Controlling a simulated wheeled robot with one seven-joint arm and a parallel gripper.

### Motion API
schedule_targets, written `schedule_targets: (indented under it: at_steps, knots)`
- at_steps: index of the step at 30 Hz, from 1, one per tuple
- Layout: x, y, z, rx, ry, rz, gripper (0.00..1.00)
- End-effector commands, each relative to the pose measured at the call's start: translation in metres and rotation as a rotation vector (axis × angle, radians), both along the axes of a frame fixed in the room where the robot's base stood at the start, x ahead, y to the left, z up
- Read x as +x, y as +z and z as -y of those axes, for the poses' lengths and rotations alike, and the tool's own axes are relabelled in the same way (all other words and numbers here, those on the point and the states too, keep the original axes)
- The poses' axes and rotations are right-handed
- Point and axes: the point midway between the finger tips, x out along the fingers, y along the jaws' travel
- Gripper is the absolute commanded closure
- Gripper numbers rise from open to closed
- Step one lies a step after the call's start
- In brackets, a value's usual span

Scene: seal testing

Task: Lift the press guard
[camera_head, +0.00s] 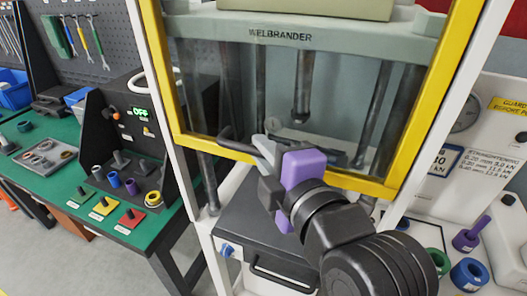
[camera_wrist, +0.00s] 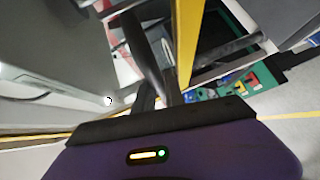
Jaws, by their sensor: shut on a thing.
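The press guard (camera_head: 165,75) is a clear panel in a yellow frame on the front of the press, slightly tilted in the head view. A dark bar handle (camera_head: 231,145) runs along its lower edge. My gripper (camera_head: 270,150), with a purple body, is at this lower edge and shut on the handle, whose grasped part is mostly hidden by my fingers. In the wrist view, my gripper (camera_wrist: 160,95) has its fingers close together beside a dark bar, and the guard's yellow frame (camera_wrist: 187,40) passes just to the right.
At left, a green bench (camera_head: 60,170) holds a control panel reading OFF (camera_head: 139,112) and colored parts. At right are a dial gauge, a printed sign (camera_head: 485,165) and blue and purple parts.

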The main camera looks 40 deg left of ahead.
Motion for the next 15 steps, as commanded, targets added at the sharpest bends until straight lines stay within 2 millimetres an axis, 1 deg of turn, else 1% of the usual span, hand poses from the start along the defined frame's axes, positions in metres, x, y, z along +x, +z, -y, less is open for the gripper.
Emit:
schedule_targets:
  at_steps: [1,4,12,15]
  knots:
    - [0.0,0.0002,0.0002,0.001,0.0,0.001,0.84]
    - [0.0,0.0,0.0001,0.0,0.0,0.0,0.64]
    - [0.0,-0.0005,0.0001,0.0,0.0,0.0,0.64]
    - [-0.0015,-0.0005,0.0033,0.0,-0.001,0.0,0.64]
